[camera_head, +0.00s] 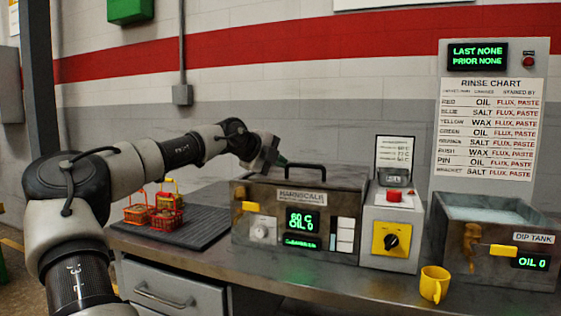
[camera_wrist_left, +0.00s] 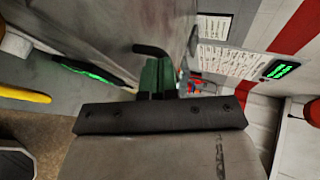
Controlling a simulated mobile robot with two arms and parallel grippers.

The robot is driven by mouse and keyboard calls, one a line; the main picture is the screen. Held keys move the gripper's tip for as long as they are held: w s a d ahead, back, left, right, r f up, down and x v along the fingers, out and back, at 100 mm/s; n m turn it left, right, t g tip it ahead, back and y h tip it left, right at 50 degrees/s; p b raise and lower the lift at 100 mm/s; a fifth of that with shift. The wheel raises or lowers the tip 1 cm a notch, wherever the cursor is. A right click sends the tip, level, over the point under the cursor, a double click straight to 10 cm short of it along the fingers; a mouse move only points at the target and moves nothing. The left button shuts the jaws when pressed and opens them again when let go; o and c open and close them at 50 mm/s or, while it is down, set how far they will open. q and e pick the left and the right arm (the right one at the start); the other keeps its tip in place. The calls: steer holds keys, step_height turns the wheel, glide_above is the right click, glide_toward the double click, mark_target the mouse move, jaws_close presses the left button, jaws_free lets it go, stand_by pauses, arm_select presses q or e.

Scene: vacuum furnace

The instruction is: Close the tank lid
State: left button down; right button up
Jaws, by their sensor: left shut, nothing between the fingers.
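The grey metal tank (camera_head: 265,205), labelled HARNSCALE, stands on the bench. Its lid (camera_head: 325,181) looks flat on top, with a black bar handle (camera_head: 335,167); I cannot tell whether it is fully seated. My left gripper (camera_head: 278,160) is at the tank's top left, close to the handle's left end, shut and empty. In the left wrist view its green fingers (camera_wrist_left: 158,75) show beside a dark handle end (camera_wrist_left: 150,48) and a grey metal surface (camera_wrist_left: 120,30). Contact with the lid is not clear. My right gripper is not in view.
Right of the tank are a control box (camera_head: 392,225) with a knob, a yellow mug (camera_head: 434,284) and an open dip tank (camera_head: 455,255). At left, small red baskets (camera_head: 165,220) sit on a dark ribbed mat (camera_head: 205,228). A wall chart hangs behind.

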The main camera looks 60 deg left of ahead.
arm_select(q)
steer(key=b+v, duration=0.1)
steer(key=v, duration=0.9)
steer(key=shift+s+d, duration=0.2)
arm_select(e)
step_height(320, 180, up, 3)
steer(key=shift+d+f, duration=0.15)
arm_select(q)
steer(key=shift+f, duration=0.2)
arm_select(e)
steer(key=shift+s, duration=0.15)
